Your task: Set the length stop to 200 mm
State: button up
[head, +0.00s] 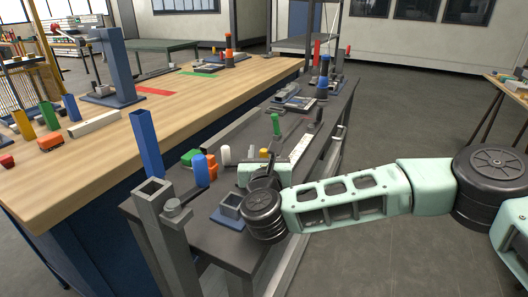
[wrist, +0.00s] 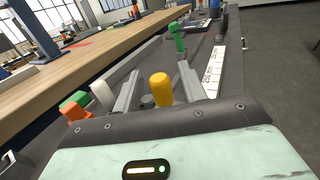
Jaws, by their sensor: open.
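A white scale strip (wrist: 214,72) with dark marks lies along the dark bench, right of my gripper; its figures are too small to read surely. It also shows in the head view (head: 299,148). A yellow rounded knob (wrist: 161,90) stands between my gripper's fingers, with a gap on both sides. An upright green handle (wrist: 178,38) stands farther along beside the scale; it also shows in the head view (head: 276,125). I cannot tell which of these belongs to the length stop. My gripper (wrist: 160,73) is open and empty, low over the bench. Its wrist partly hides the knob's surroundings in the head view.
Orange and green blocks (head: 201,160) and a white rounded peg (head: 225,154) stand left of my gripper. A blue upright post (head: 146,146) and a grey square tube (head: 160,225) rise at the near left. A wooden workbench (head: 190,95) runs alongside.

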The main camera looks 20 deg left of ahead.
jog(key=shift+w, duration=0.15)
grip_shut()
jog(key=w+b, duration=0.2)
jog(key=w, duration=0.3)
jog(key=w+d+b, duration=0.1)
jog(key=w+b, duration=0.1)
jog(key=w, duration=0.4)
jog(key=w+b, duration=0.3)
jog(key=w, duration=0.2)
jog(key=shift+w+d, duration=0.15)
jog(key=shift+w, duration=0.1)
grip_release()
jog(key=shift+s, duration=0.1)
jog(key=s+p, duration=0.2)
jog(key=s, duration=0.3)
jog(key=s+a+p, duration=0.1)
jog(key=s+p, duration=0.2)
jog(key=s, duration=0.3)
jog(key=s+p, duration=0.2)
jog(key=s, duration=0.4)
jog(key=shift+a+r+p, duration=0.2)
jog(key=shift+a+p, duration=0.05)
jog(key=shift+p, duration=0.05)
jog(key=b+v, duration=0.1)
jog(key=v, duration=0.6)
jog(key=b+v, duration=0.1)
jog(key=v, duration=0.6)
jog(key=shift+s+d+f, duration=0.2)
jog(key=shift+d+f, duration=0.05)
jog(key=shift+d, duration=0.05)
